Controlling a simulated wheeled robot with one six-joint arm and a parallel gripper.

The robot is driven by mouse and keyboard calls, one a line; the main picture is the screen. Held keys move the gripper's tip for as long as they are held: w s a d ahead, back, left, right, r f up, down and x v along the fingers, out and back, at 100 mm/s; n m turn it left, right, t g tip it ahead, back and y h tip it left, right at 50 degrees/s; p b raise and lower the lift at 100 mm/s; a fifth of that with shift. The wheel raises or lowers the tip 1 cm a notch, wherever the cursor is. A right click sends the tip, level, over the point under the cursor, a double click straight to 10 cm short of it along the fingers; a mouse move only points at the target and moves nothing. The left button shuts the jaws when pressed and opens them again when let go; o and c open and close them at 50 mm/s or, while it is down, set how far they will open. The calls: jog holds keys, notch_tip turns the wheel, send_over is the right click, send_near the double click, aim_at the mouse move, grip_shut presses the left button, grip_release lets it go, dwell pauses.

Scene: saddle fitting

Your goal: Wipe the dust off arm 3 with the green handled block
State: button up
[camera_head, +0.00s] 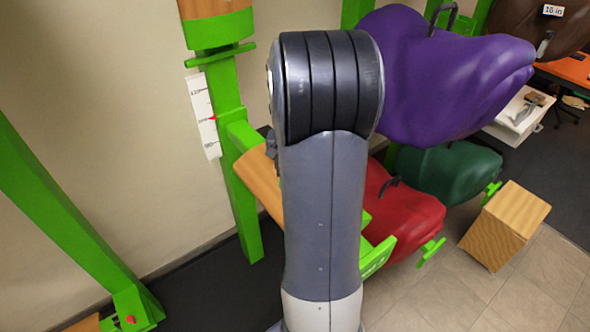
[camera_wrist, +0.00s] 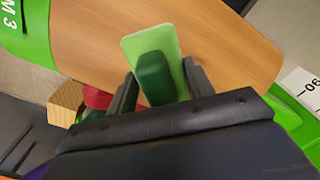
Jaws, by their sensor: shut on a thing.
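The green handled block (camera_wrist: 153,77) shows in the wrist view, with a pale green base and a dark green handle. My gripper (camera_wrist: 158,82) is shut on the handle, one finger at each side. Arm 3 has a wooden top (camera_wrist: 222,45) under the block, and its green end plate (camera_wrist: 22,30) reads "M 3". I cannot tell whether the block touches the wood. No dust stands out on the wood in view. In the head view, arm 3 (camera_head: 262,186) is partly hidden behind my own arm, which also hides the block.
A purple saddle (camera_head: 445,75), a green saddle (camera_head: 450,170) and a red saddle (camera_head: 405,210) sit to the right. A scale strip (camera_head: 204,117) is by the green post (camera_head: 245,205). A wooden box (camera_head: 505,225) stands at the right; tiled floor (camera_head: 450,290) lies clear in front.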

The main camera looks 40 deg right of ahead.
jog(key=shift+w+d+r+p, duration=0.1)
jog(key=shift+w+p, duration=0.55)
jog(key=shift+w, duration=1.15)
jog(key=shift+w+d+p, duration=0.1)
jog(key=shift+w+p, duration=0.55)
jog(key=shift+w, duration=1.1)
notch_tip(320, 180, up, 6)
jog(key=p, duration=0.4)
jog(key=shift+p, duration=0.35)
notch_tip(320, 180, up, 3)
jog(key=shift+s, duration=0.1)
